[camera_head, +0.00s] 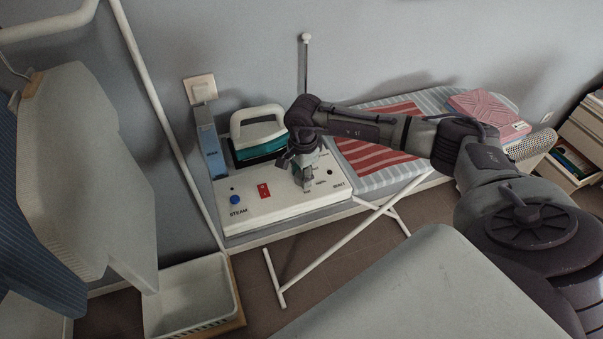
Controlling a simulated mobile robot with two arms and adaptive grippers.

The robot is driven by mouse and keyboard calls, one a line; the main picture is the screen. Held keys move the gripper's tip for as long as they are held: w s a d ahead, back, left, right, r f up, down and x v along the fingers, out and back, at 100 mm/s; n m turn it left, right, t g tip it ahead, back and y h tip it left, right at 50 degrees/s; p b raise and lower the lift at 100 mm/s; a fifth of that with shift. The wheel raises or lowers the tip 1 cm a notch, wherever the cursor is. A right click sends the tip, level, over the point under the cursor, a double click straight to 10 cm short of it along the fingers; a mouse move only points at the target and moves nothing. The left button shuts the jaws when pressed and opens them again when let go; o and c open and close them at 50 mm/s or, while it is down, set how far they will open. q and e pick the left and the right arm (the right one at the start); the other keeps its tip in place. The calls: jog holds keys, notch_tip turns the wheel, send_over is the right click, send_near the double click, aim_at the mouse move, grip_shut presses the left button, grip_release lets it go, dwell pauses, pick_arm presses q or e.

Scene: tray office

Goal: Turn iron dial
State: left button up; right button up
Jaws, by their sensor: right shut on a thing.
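The iron station is a white box (270,207) on the ironing board, with a blue steam button, a red switch and small lettering on its slanted front. A teal and white iron (257,135) rests at its back. My right gripper (304,183) reaches down onto the right part of the panel, where the dial's lettering shows. It is shut on the dial, which its fingers hide almost fully. I cannot read the dial's setting. My left gripper is not in view.
A striped ironing board (388,143) extends right, with a pink folded item (487,110) on it. A blue box (211,150) stands left of the iron, below a wall socket (199,89). Hanging clothes (85,170) and a white bin (191,296) are at left. Books (580,140) stand far right.

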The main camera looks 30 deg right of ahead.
jog(key=m+b, duration=0.2)
jog(key=shift+f+m, duration=0.15)
jog(key=shift+m, duration=0.25)
jog(key=m+b, duration=0.1)
jog(key=m, duration=0.1)
jog(key=shift+w+m, duration=0.1)
jog(key=shift+m, duration=0.2)
jog(key=m+b, duration=0.3)
jog(key=m, duration=0.3)
jog(key=shift+h, duration=0.3)
jog(key=m+b, duration=0.2)
jog(key=m, duration=0.4)
jog(key=shift+w+m+g, duration=0.1)
jog(key=shift+m+g, duration=0.2)
jog(key=m, duration=0.5)
jog(key=shift+d+r+m+b, duration=0.1)
jog(key=shift+r+m+b, duration=0.1)
jog(key=shift+m+b, duration=0.2)
jog(key=o, duration=1.1)
